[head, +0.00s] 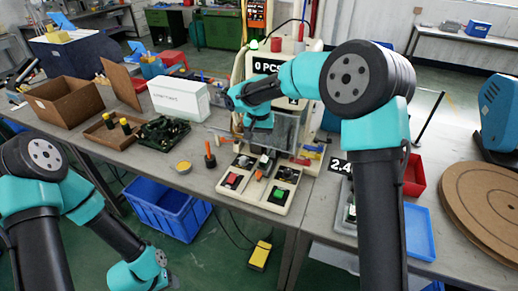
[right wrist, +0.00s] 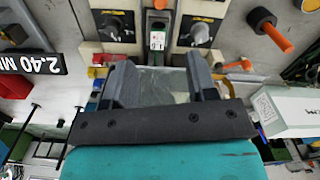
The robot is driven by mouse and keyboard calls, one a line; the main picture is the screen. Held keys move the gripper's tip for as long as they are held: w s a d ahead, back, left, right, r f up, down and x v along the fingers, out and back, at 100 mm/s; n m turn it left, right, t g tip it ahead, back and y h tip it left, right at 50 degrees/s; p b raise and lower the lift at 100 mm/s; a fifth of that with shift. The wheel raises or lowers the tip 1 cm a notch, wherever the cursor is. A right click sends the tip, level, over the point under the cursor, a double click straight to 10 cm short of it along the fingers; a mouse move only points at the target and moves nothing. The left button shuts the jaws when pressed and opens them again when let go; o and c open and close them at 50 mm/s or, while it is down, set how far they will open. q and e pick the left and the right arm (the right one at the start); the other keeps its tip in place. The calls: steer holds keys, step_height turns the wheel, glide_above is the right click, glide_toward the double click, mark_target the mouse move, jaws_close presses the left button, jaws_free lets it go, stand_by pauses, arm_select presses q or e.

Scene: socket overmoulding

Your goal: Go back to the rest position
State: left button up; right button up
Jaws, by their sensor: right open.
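My right gripper (head: 257,146) is at the white moulding machine (head: 235,195), in front of its working area, and the arm reaches in from the right. In the right wrist view its two dark fingers (right wrist: 160,82) stand wide apart with nothing held between them. A clear panel and part of the machine show behind them. My left arm hangs low at the left of the head view, beyond the table's front edge; its gripper is out of the picture. The machine's display (head: 267,65) reads 0 PCS.
The machine's front has a red button (head: 232,180) and a green button (head: 279,195). An orange-handled tool (head: 209,156) stands left of it. A cardboard box (head: 65,100), a white box (head: 179,97) and a blue crate (head: 165,210) are at the left. A red bin (head: 415,175) is at the right.

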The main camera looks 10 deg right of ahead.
steer(key=shift+r, duration=0.75)
